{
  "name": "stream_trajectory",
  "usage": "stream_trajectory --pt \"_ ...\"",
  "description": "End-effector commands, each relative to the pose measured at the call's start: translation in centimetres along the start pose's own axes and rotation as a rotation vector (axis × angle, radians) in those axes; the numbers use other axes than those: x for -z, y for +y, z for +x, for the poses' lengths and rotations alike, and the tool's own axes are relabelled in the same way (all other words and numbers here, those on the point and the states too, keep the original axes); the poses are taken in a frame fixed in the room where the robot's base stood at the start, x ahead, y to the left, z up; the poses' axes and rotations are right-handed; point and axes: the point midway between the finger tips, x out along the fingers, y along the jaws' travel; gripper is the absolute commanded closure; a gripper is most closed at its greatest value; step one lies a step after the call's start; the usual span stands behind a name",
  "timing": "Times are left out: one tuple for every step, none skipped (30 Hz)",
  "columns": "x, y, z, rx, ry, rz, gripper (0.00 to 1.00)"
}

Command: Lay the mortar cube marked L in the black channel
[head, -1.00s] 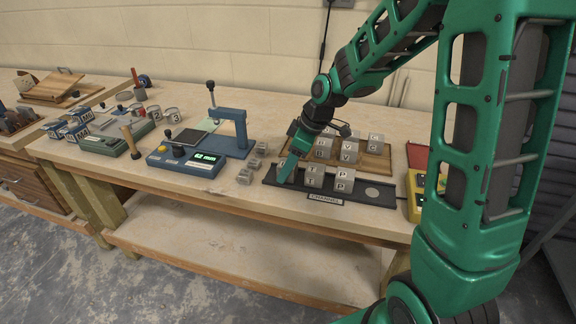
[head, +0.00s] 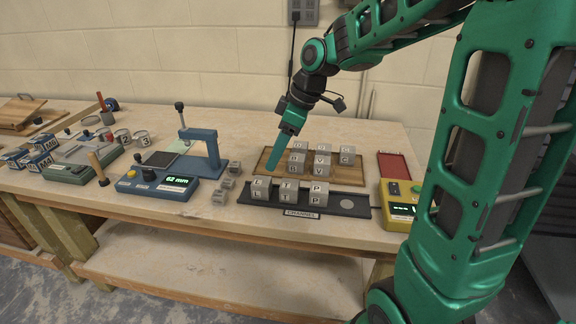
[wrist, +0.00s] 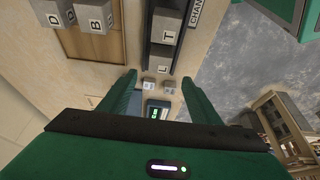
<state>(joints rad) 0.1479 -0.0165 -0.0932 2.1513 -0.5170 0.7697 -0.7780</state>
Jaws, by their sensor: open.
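The black channel (head: 360,210) lies along the bench front, with a CHANNEL label (head: 301,214) on its front. The grey cube marked L (head: 261,188) sits in its left end, beside the cubes marked T (head: 289,190) and P (head: 319,194). My gripper (head: 272,167) is open and empty, raised above and apart from the L cube. In the wrist view, my open gripper (wrist: 160,88) has its fingers spread wide. There, the L cube (wrist: 161,60) lies in the channel (wrist: 147,38) beside the T cube (wrist: 167,24), beyond the fingertips.
A wooden tray (head: 268,163) with several lettered cubes is behind the channel. A yellow device (head: 396,205) stands at the right.

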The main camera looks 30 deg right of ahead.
Motion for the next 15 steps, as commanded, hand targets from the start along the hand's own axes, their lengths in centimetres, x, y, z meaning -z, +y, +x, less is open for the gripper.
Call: stream_trajectory --pt "0.0 0.0 -0.1 -0.001 0.000 0.000 0.42" --pt "0.0 0.0 -0.2 -0.001 0.000 0.000 0.42" --pt "0.0 0.0 -0.2 0.000 0.000 0.000 0.42" --pt "0.0 0.0 -0.2 -0.001 0.000 0.001 0.42" --pt "-0.1 0.0 -0.2 -0.002 -0.002 0.006 0.42" --pt "-0.5 -0.1 -0.3 -0.005 -0.007 0.021 0.42" --pt "-0.9 -0.2 -0.5 -0.008 -0.013 0.041 0.42" --pt "-1.5 -0.3 -0.7 -0.015 -0.022 0.071 0.42" --pt "-2.6 -0.6 -1.2 -0.025 -0.039 0.125 0.42" --pt "-3.7 -0.9 -1.6 -0.036 -0.055 0.177 0.42" --pt "-5.0 -1.2 -2.0 -0.049 -0.072 0.239 0.42" --pt "-6.9 -1.9 -2.7 -0.067 -0.098 0.335 0.42" --pt "-8.5 -2.5 -3.2 -0.083 -0.118 0.413 0.42" --pt "-10.1 -3.3 -3.7 -0.099 -0.139 0.497 0.42" --pt "-12.4 -4.3 -4.3 -0.120 -0.165 0.612 0.42"
